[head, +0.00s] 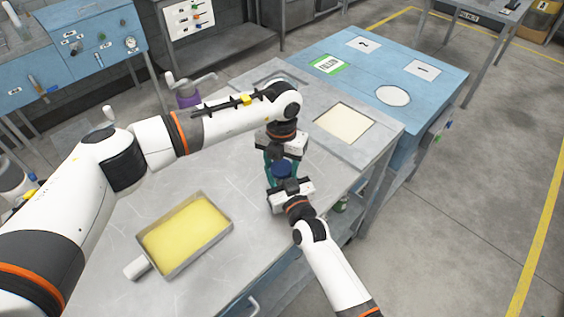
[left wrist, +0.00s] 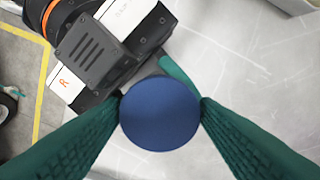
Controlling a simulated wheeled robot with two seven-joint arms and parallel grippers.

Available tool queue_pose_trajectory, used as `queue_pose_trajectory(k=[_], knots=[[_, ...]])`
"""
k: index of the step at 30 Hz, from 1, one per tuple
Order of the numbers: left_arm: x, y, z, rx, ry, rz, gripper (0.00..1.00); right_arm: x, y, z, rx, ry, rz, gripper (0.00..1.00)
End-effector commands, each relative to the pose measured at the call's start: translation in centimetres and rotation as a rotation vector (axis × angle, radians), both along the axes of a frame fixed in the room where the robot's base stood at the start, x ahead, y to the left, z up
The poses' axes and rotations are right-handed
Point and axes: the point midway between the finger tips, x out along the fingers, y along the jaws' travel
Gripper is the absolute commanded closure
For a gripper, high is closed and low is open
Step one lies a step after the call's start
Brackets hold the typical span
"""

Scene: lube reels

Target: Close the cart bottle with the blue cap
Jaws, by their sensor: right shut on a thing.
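The blue cap (head: 282,169) is between the fingers of my left gripper (head: 279,164), above the cart top's near right part. The left wrist view shows the round cap top (left wrist: 160,113) with a green finger tip at each side. I cannot tell whether those fingers press on it. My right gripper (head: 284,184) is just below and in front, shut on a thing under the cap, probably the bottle. The bottle's body is hidden by the cap and grippers, so I cannot tell how the cap sits on it. The right gripper's housing (left wrist: 110,45) shows at upper left in the left wrist view.
A tray of yellow liquid (head: 187,232) lies on the grey cart top (head: 236,175). A recessed pale square (head: 345,122) is in its far right part. A blue table (head: 400,60) with labels and a white disc (head: 393,95) adjoins behind. A purple-banded object (head: 187,97) stands at the back left.

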Motion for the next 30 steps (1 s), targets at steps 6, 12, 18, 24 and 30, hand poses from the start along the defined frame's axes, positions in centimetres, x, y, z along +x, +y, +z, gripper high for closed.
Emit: queue_pose_trajectory(k=[6,12,18,24,30], knots=[[-0.15,-0.35,0.1,-0.006,0.0,-0.027,0.72,-0.07,0.25,0.05,0.0,0.0,0.004,1.0],[-0.22,-0.42,0.11,-0.01,0.001,-0.229,0.72,-0.08,0.32,0.05,0.0,0.0,0.005,1.0],[-0.3,-0.5,0.08,-0.011,0.003,-0.278,0.72,-0.09,0.37,0.06,0.0,0.0,0.006,1.0],[-0.35,-0.58,0.1,-0.012,0.002,-0.277,0.35,-0.1,0.42,0.07,0.0,0.001,0.007,1.0],[-0.41,-0.65,0.1,-0.014,0.004,-0.278,0.23,-0.09,0.43,0.08,0.0,0.001,0.007,1.0]])
